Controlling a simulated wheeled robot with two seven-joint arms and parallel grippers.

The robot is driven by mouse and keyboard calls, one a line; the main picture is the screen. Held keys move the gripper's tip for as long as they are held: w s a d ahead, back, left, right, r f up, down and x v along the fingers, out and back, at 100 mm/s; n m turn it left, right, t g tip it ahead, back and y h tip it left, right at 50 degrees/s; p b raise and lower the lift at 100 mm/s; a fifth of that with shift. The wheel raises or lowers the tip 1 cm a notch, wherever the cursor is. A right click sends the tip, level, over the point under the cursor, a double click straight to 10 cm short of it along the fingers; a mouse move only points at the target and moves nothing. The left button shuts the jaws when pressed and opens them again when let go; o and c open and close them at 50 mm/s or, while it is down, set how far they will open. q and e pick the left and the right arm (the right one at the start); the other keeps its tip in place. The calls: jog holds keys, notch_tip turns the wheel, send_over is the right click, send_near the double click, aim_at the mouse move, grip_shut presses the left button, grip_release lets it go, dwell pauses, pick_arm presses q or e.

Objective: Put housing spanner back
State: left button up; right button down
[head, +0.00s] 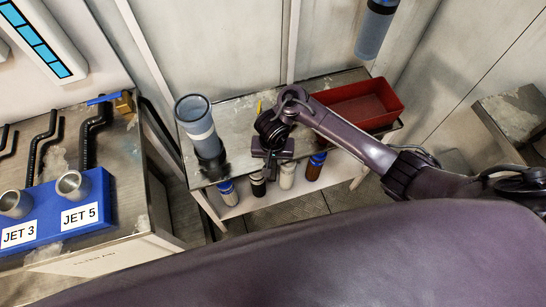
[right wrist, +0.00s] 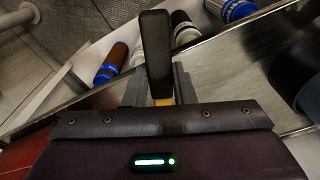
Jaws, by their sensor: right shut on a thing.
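My right gripper (head: 271,170) is over the front edge of the metal bench (head: 236,113), pointing down. In the right wrist view, its jaws (right wrist: 161,88) are shut on a dark bar with a yellow edge, which looks like the housing spanner (right wrist: 155,45). The bar stands out from between the fingers; its other end is hidden. In the head view the arm and gripper mostly hide the held thing. A small yellow piece (head: 259,106) shows just behind the wrist; I cannot tell what it belongs to. My left gripper is not in view.
A grey-blue cylinder (head: 195,118) stands at the bench's left end, and a red tray (head: 370,122) at its right. A clear canister (head: 374,32) hangs on the wall. The blue jet block (head: 60,212) is left.

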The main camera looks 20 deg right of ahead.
jog(key=shift+f, duration=0.4)
jog(key=c, duration=1.2)
grip_release()
jog(key=shift+r, duration=0.15)
jog(key=shift+r, duration=0.3)
notch_tip(320, 180, up, 12)
jog(key=p, duration=1.1)
jog(key=shift+s+a+r, duration=0.15)
jog(key=shift+s+r, duration=0.05)
jog(key=shift+s, duration=0.2)
